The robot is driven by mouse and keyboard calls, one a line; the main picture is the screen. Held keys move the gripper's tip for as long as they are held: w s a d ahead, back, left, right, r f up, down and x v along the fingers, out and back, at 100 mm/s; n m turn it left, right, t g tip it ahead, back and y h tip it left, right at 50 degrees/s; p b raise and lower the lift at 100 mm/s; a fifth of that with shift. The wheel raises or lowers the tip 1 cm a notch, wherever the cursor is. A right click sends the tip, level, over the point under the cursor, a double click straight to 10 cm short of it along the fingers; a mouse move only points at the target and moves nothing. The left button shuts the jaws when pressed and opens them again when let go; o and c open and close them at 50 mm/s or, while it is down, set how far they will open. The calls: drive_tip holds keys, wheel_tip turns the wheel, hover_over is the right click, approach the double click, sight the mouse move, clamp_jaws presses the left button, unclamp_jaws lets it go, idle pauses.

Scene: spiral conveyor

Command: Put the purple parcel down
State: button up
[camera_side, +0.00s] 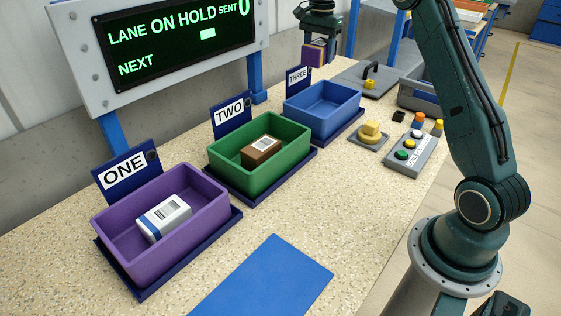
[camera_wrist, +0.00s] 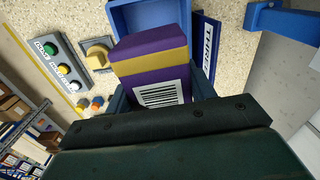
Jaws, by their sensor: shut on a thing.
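The purple parcel (camera_side: 313,54) has a yellow band, and its barcode label shows in the wrist view (camera_wrist: 152,50). My gripper (camera_side: 318,40) is shut on it and holds it in the air near the blue tray marked THREE (camera_side: 304,114). In the wrist view the parcel sits between the jaws and covers part of this tray (camera_wrist: 118,14). The blue tray looks empty. The purple tray marked ONE (camera_side: 118,221) holds a white and blue parcel (camera_side: 164,217). The green tray marked TWO (camera_side: 225,158) holds a brown parcel (camera_side: 262,150).
A screen (camera_side: 175,45) reads LANE ON HOLD, SENT 0, NEXT. A button box (camera_side: 411,150) and a yellow button (camera_side: 370,131) stand right of the trays. A grey bin (camera_side: 420,92) is at the back right. A flat blue mat (camera_side: 262,283) lies at the front.

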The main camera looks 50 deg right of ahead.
drive_tip(key=w+a+n, duration=0.3)
drive_tip(key=a+n, duration=0.1)
drive_tip(key=a, duration=1.4)
drive_tip(key=s+a+n, duration=0.2)
drive_tip(key=s+a, duration=0.1)
drive_tip(key=a, duration=0.6)
drive_tip(key=s+a+n, duration=0.2)
drive_tip(key=a, duration=0.8)
drive_tip(key=n, duration=0.9)
hover_over(247, 312)
wheel_tip(247, 312, down, 16)
drive_tip(key=shift+f, duration=0.1)
drive_tip(key=shift+f, duration=2.1)
drive_tip(key=shift+f, duration=0.15)
